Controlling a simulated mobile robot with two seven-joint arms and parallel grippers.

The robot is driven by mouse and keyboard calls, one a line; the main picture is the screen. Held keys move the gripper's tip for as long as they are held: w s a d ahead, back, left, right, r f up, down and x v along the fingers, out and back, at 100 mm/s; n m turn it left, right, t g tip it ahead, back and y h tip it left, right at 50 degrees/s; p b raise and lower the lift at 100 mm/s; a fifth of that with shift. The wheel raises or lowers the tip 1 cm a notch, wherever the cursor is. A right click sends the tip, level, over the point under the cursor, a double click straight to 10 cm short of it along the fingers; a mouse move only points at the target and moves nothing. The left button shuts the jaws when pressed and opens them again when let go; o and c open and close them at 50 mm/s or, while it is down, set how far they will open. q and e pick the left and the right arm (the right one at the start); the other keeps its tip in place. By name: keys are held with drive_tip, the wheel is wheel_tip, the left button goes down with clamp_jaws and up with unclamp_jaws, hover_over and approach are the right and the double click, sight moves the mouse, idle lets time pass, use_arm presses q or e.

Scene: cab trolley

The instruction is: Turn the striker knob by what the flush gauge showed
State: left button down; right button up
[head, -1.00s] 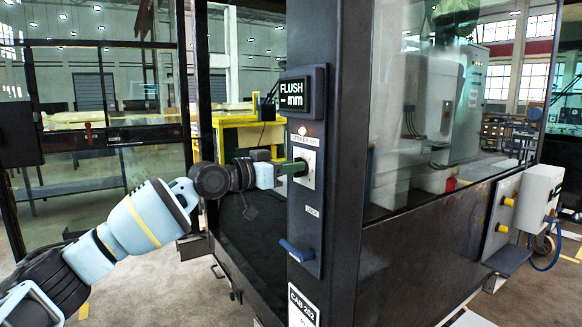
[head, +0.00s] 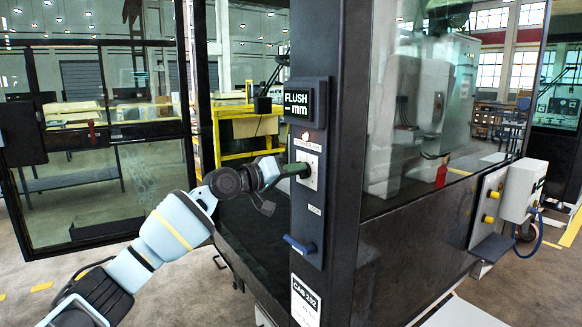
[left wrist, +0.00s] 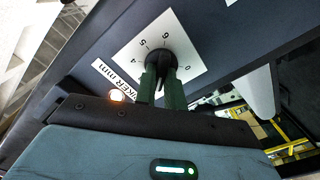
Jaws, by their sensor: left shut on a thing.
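The striker knob (left wrist: 158,62) is a dark round knob on a white dial plate (left wrist: 192,48) with numbers including 0, 4, 5 and 6. My left gripper (left wrist: 161,86) is shut on the knob, with its green fingers on either side of the grip. The knob's exact setting cannot be read. In the head view the left gripper (head: 302,169) meets the white dial plate (head: 312,158) on the dark post, and its fingers hide most of the knob. The flush gauge display (head: 297,102) above reads "FLUSH – mm", a dash with no number. My right gripper is out of view.
A small lit lamp (head: 305,136) sits between display and dial. A blue handle (head: 299,245) projects from the post below, above the CAB-202 label (head: 305,302). A glazed door (head: 95,150) stands at left; a grey box (head: 521,190) hangs at right.

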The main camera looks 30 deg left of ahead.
use_arm(q)
drive_tip(key=shift+n, duration=0.6)
drive_tip(key=c, duration=1.5)
unclamp_jaws()
drive_tip(key=shift+v, duration=3.9)
